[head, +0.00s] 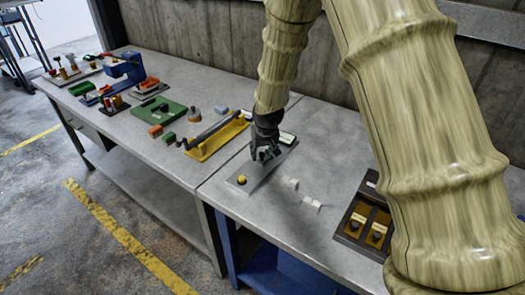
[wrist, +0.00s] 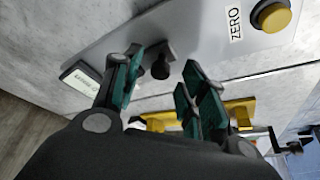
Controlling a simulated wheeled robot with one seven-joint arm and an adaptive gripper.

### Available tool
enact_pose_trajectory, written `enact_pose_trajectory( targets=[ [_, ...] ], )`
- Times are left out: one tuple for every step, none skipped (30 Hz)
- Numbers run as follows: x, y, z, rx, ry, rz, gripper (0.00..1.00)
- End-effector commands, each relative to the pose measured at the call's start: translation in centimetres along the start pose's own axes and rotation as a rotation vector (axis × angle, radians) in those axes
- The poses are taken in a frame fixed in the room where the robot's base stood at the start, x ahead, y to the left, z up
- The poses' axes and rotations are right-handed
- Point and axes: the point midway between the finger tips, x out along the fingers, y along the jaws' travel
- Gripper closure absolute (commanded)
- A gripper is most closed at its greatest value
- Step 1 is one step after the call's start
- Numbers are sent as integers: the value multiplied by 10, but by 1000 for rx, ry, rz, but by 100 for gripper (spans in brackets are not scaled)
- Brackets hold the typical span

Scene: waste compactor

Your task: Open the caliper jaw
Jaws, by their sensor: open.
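The caliper is a flat grey metal plate (head: 260,178) lying on the bench; it also fills the top of the wrist view (wrist: 210,35). A round yellow button (wrist: 274,16) sits at one end next to a "ZERO" label. A pale display (wrist: 82,79) is at the other end. A small dark knob (wrist: 160,68) on a dark block stands between them. My gripper (head: 264,154) is over the plate, with its teal-padded fingers spread. In the wrist view the knob shows between the fingers, with no clear contact. My gripper hides much of the caliper in the head view.
Two small white pieces (head: 291,182) (head: 311,203) lie right of the plate. A dark tray with yellow inserts (head: 368,218) is farther right. A yellow fixture (head: 216,138) with a dark bar stands left. Bare bench lies in front of the caliper.

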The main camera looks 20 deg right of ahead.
Motion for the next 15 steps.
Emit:
enact_pose_trajectory(
  targets=[
    [3, 0, 0, 0, -1, 0, 58],
    [4, 0, 0, 0, 0, 0, 58],
    [6, 0, 0, 0, 0, 0, 58],
    [6, 0, 0, 0, 0, 0, 58],
    [7, 0, 0, 0, 1, 0, 58],
    [8, 0, 0, 0, 1, 0, 58],
    [8, 0, 0, 0, 1, 0, 58],
    [8, 0, 0, 0, 1, 0, 58],
    [8, 0, 0, 0, 1, 0, 58],
    [8, 0, 0, 0, 1, 0, 58],
    [8, 0, 0, 0, 1, 0, 58],
    [8, 0, 0, 0, 1, 0, 58],
    [8, 0, 0, 0, 1, 0, 58],
    [8, 0, 0, 0, 1, 0, 58],
    [8, 0, 0, 0, 1, 0, 65]
  ],
)
